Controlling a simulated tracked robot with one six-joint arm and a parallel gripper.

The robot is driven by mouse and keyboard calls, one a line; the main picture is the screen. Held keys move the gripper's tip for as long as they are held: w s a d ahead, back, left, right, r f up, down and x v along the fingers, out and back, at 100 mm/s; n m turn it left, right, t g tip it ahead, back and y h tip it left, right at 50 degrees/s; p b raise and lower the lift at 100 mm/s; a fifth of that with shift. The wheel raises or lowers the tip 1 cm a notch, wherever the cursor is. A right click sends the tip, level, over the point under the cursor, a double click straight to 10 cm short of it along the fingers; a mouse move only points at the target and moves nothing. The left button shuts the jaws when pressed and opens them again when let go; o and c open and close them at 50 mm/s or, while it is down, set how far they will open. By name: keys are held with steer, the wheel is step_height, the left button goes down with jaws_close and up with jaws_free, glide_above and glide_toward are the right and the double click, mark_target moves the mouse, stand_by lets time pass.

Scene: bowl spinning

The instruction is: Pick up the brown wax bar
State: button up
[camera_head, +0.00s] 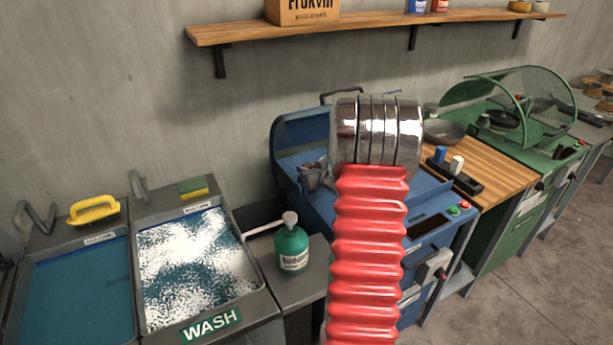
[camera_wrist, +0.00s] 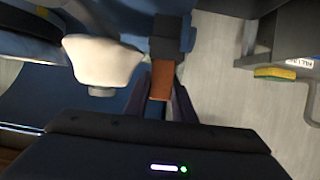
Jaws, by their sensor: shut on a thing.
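The brown wax bar (camera_wrist: 167,58) shows in the wrist view, upright in the picture. Its lower end is between the two dark fingers of my gripper (camera_wrist: 163,90), which are shut on it. The bar's upper end meets a dark block (camera_wrist: 173,34); I cannot tell whether they touch. In the head view my red ribbed arm hides the gripper and the brown bar. A blue bar (camera_head: 439,154) and a white bar (camera_head: 457,164) stand in a black holder (camera_head: 462,180) on the wooden top.
A pale rounded block (camera_wrist: 102,61) is close left of my gripper in the wrist view. The blue machine (camera_head: 300,150) is behind my arm, with a green machine (camera_head: 512,210) to its right. A green bottle (camera_head: 291,249) and wash basin (camera_head: 258,300) are left. A shelf (camera_head: 370,27) is above.

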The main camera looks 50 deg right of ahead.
mark_target(307, 164)
jaws_close()
step_height(307, 164, up, 10)
steer(key=shift+r, duration=0.1)
stand_by(0.4)
stand_by(0.4)
